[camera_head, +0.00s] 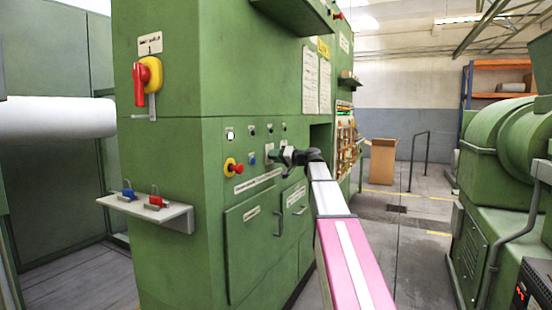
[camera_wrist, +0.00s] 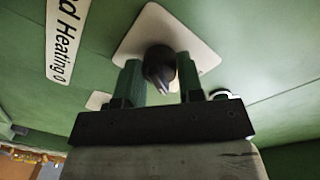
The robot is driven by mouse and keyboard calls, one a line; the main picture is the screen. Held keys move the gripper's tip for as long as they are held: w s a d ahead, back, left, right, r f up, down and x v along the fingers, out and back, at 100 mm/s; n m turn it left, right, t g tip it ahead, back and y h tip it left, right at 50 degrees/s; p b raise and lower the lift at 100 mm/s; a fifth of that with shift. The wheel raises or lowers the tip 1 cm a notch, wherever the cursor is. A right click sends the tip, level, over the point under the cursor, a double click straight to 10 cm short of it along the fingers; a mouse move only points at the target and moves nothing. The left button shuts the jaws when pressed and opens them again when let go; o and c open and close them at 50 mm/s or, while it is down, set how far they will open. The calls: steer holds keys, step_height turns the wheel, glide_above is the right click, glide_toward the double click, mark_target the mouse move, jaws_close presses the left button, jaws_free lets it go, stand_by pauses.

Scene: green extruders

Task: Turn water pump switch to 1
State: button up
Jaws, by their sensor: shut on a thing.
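A black rotary switch (camera_wrist: 156,58) sits on a white square plate (camera_wrist: 134,45) on the green panel. My gripper (camera_wrist: 160,72) has its two green fingers on either side of the black knob and is shut on it. A white label (camera_wrist: 66,38) beside the plate reads "...d Heating 0"; I cannot read which name belongs to this switch. In the head view my gripper (camera_head: 286,157) is at the front of the green machine (camera_head: 257,212), and the held switch is hard to make out there.
A shelf (camera_head: 150,211) with padlocks and a large red handle (camera_head: 140,85) are further left. A cardboard box (camera_head: 382,161) stands behind, with open floor around it.

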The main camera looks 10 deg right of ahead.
steer(key=m, duration=0.5)
steer(key=shift+m, duration=0.4)
stand_by(0.3)
steer(key=o, duration=0.9)
steer(key=v, duration=1.1)
steer(key=shift+w, duration=0.1)
